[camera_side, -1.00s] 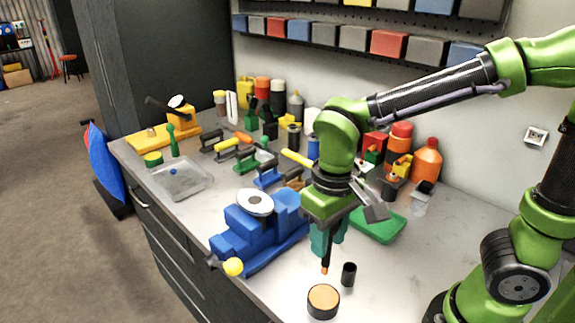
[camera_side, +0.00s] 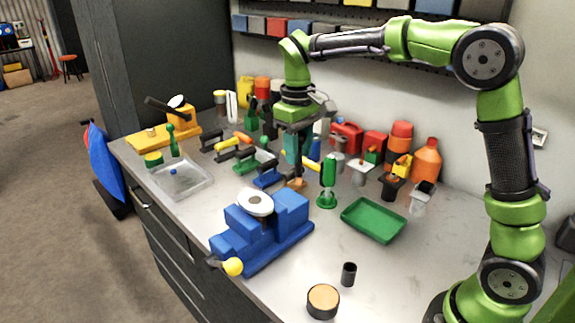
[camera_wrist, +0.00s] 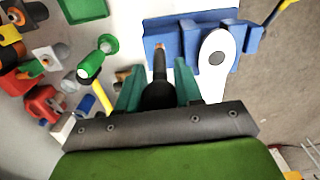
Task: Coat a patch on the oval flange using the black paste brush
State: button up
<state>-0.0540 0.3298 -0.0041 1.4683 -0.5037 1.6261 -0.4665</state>
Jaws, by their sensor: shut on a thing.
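The oval flange (camera_side: 255,202) is a flat white plate with a dark central spot, lying on top of the blue vise (camera_side: 262,240). It also shows in the wrist view (camera_wrist: 209,82), right of the brush. My gripper (camera_side: 293,160) is in the air behind and to the right of the flange. Its teal fingers are shut on the black paste brush (camera_wrist: 158,92), which points downward with an orange tip. In the wrist view the tip overlaps the vise's edge, apart from the flange. The paste pot (camera_side: 323,300), black with a tan top, stands at the front edge.
A small black cup (camera_side: 348,274) stands beside the pot. A green tray (camera_side: 374,221) and a green upright stand (camera_side: 328,182) are right of the vise. Clamps, bottles and a red can crowd the back. The bench front right is clear.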

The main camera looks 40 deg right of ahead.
jog(key=w+a+r, duration=0.6)
jog(key=w+a, duration=0.3)
jog(key=a, duration=0.1)
jog(key=f, duration=0.7)
jog(key=shift+s+a+f, duration=0.1)
jog(key=shift+s+f, duration=0.15)
jog(key=shift+f, duration=0.05)
jog(key=shift+s, duration=4.9)
jog(key=shift+w+f, duration=0.15)
jog(key=shift+w, duration=4.6)
jog(key=shift+w+d, duration=0.2)
jog(key=shift+d, duration=0.5)
jog(key=shift+s, duration=4.95)
jog(key=shift+w, duration=5.3)
notch_tip(320, 180, up, 8)
